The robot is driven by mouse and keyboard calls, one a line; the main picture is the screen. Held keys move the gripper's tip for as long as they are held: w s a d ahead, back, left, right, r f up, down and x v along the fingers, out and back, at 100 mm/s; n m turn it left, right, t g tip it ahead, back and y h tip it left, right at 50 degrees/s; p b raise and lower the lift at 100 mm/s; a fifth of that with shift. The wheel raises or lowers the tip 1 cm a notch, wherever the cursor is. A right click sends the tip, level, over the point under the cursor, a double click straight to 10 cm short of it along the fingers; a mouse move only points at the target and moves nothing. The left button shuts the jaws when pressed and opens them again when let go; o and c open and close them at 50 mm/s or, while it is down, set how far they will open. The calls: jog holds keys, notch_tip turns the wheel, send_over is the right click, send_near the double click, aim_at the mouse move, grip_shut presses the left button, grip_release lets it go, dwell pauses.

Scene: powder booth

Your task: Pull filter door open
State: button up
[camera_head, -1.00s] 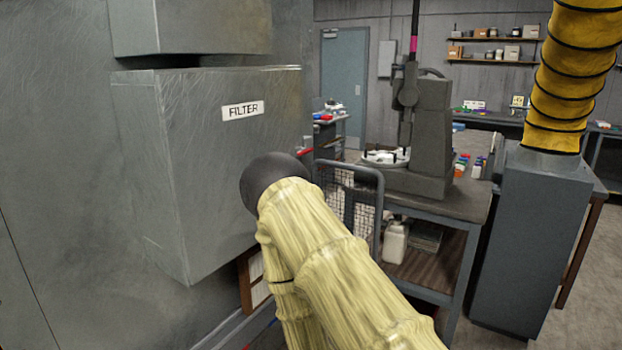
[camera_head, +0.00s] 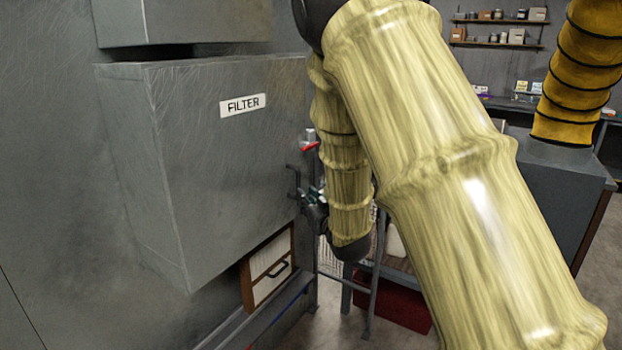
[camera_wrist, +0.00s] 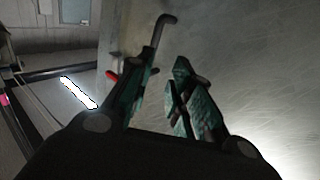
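The filter door (camera_head: 215,150) is the grey front of the box at left, with a white FILTER label (camera_head: 242,105). It looks shut. A dark bent handle (camera_head: 293,180) stands at the door's right edge. My gripper (camera_head: 311,195) is beside this handle, partly hidden by my arm. In the wrist view my gripper (camera_wrist: 164,80) has its teal fingers apart. The handle (camera_wrist: 161,30) rises from behind the left finger's tip; its lower part is hidden. I cannot tell whether the finger touches it.
Below the box is a wood-framed white panel (camera_head: 269,278) with a small black pull. A grey cabinet with a yellow hose (camera_head: 572,75) stands at right. The wall left of the box is clear.

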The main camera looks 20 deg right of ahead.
aim_at(298, 182)
jog(key=w, duration=0.3)
jog(key=w+p, duration=0.1)
jog(key=w, duration=0.2)
jog(key=w+r+p, duration=0.1)
jog(key=w, duration=0.2)
jog(key=shift+d, duration=0.25)
jog(key=shift+w+a+f+p, duration=0.1)
jog(key=shift+w+p, duration=0.35)
jog(key=shift+w, duration=0.4)
grip_shut()
jog(key=shift+a, duration=0.1)
